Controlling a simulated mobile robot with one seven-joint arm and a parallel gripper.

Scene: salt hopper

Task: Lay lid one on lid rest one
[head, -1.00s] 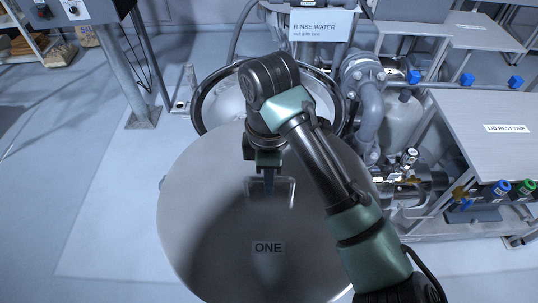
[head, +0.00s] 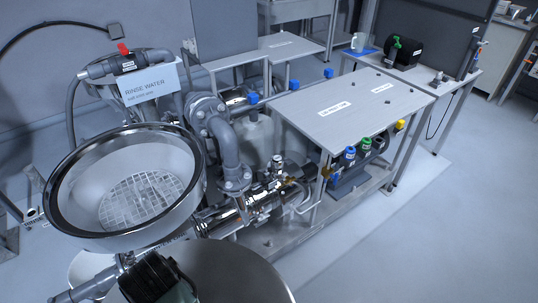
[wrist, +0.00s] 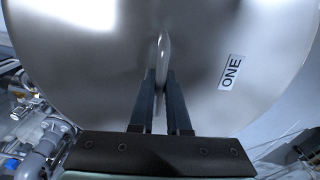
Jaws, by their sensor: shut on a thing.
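Lid one (wrist: 210,45), a large round grey metal disc marked ONE, fills most of the wrist view. My gripper (wrist: 161,85) is shut on its upright handle, with a finger on each side. In the head view, part of lid one (head: 225,275) shows at the bottom edge, in front of the open hopper and partly hidden by my dark arm. Lid rest one (head: 318,130) is a flat grey bench top with a white label, right of the pipes.
The open hopper (head: 62,215) with a grid inside stands at the left. Pipes and valves (head: 232,160) stand between it and the bench. Clear floor (head: 430,230) lies at the right.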

